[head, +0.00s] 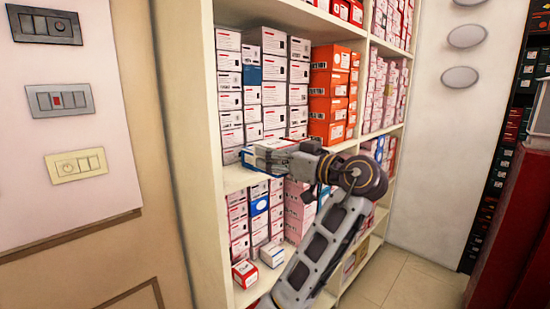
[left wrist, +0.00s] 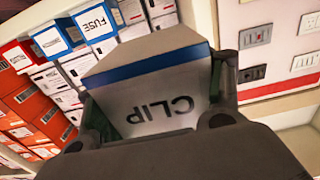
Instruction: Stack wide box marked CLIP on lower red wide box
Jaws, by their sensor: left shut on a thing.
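The wide box marked CLIP (left wrist: 150,108), white with a blue band, fills the middle of the left wrist view, its lettering upside down. My left gripper (left wrist: 158,100) is shut on it, with one finger along each side. In the head view, my left gripper (head: 272,157) is at the middle shelf's front, and only a small part of the held box (head: 249,159) shows beside it. A red wide box (head: 244,273) sits at the front left of the lower shelf, well below the gripper and apart from the held box. My right gripper is not in view.
A small white-and-blue box (head: 272,255) stands right beside the red box. Stacked white boxes (head: 230,98) and orange boxes (head: 328,95) fill the shelves behind. The shelf's left side panel (head: 185,120) is close. A box marked FUSE (left wrist: 96,24) shows in the left wrist view.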

